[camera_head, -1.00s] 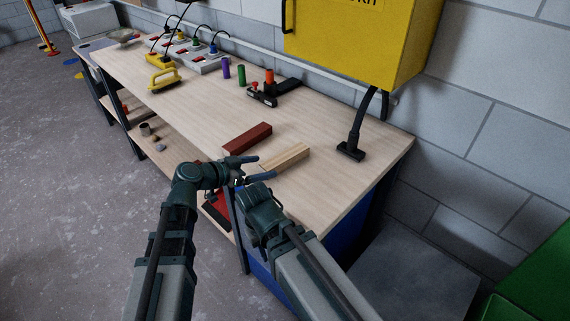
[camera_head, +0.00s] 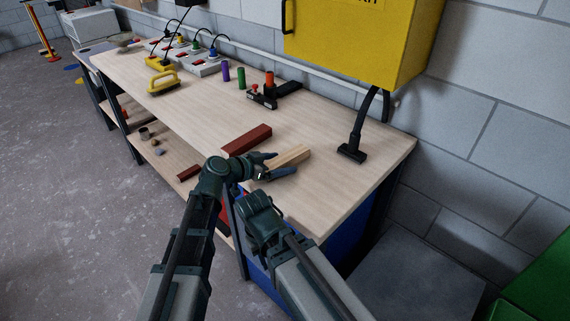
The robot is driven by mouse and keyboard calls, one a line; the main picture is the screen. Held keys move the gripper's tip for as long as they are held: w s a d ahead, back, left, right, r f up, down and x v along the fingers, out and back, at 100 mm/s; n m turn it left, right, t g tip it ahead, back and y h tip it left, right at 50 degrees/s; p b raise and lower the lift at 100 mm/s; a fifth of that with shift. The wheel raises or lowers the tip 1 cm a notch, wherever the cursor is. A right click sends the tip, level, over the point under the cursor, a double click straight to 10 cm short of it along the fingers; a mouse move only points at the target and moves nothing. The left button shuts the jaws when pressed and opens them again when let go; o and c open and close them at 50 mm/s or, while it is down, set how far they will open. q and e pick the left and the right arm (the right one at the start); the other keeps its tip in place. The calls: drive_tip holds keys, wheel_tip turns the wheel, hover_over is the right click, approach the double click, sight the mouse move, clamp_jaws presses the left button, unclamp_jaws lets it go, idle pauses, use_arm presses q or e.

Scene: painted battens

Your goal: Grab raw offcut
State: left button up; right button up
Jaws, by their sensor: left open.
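The raw offcut (camera_head: 291,155) is a pale, unpainted wooden block lying on the workbench near its front right part. A dark red painted batten (camera_head: 247,140) lies just behind and left of it. My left gripper (camera_head: 284,164) is open, with its fingers at the near left end of the raw offcut, one finger on each side of that end. I cannot tell whether they touch it. My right gripper (camera_head: 258,204) is by the bench's front edge, lower in the picture; its fingers are not clear.
The workbench (camera_head: 340,190) is clear to the right of the offcut. A clamp-like black tool (camera_head: 272,95), coloured cylinders and a yellow-handled brush (camera_head: 163,82) stand farther back. A black hose nozzle (camera_head: 352,152) rests near the wall. A yellow cabinet (camera_head: 360,40) hangs above.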

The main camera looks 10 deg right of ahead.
sight(279, 160)
use_arm(q)
clamp_jaws()
idle(0.4)
drive_tip(key=shift+r, duration=0.1)
wheel_tip(279, 160, up, 10)
drive_tip(key=p, duration=1)
